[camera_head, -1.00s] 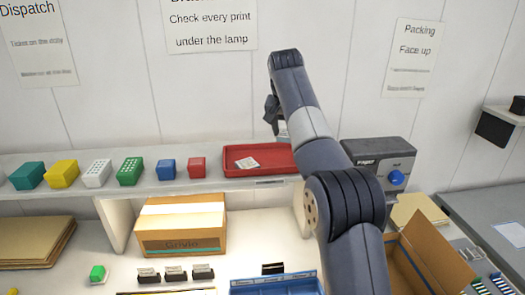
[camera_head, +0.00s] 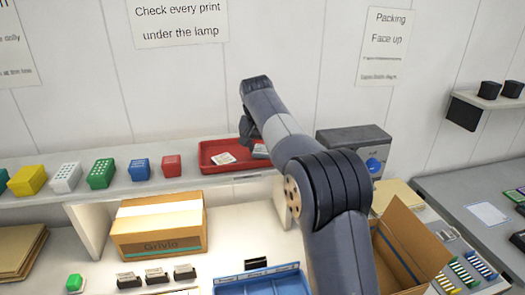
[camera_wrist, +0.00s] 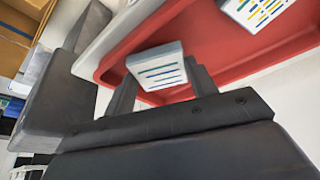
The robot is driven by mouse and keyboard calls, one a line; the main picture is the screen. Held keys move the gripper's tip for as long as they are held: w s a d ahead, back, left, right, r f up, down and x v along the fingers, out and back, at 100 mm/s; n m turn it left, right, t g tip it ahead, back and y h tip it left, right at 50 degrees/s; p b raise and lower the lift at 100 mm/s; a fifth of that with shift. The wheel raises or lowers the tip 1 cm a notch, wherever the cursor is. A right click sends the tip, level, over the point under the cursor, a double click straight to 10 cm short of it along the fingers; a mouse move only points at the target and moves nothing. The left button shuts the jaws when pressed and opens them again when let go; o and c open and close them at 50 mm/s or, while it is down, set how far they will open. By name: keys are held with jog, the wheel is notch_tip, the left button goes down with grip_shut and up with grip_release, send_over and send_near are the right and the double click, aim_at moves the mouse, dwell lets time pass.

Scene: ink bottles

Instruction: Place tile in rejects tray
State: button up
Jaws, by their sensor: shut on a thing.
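The held tile also shows partly in the head view (camera_head: 260,151), mostly behind my arm. The red rejects tray (camera_head: 207,146) stands on the shelf, and its red floor (camera_wrist: 190,32) shows in the wrist view. My gripper holds the tile at the tray's right part; I cannot tell whether the tile touches the tray. Another striped white tile (camera_wrist: 258,8) lies in the tray, also visible at its left part (camera_head: 223,158) in the head view.
Small blue (camera_head: 139,170) and red (camera_head: 172,166) boxes stand left of the tray. A grey device with a blue knob (camera_head: 373,165) stands to its right. A cardboard box (camera_head: 158,232) and a blue tray (camera_head: 262,285) sit below the shelf.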

jog(key=shift+f, duration=0.75)
jog(key=shift+f, duration=0.1)
jog(key=o, duration=1.1)
jog(key=v, duration=1.2)
jog(key=shift+b, duration=0.4)
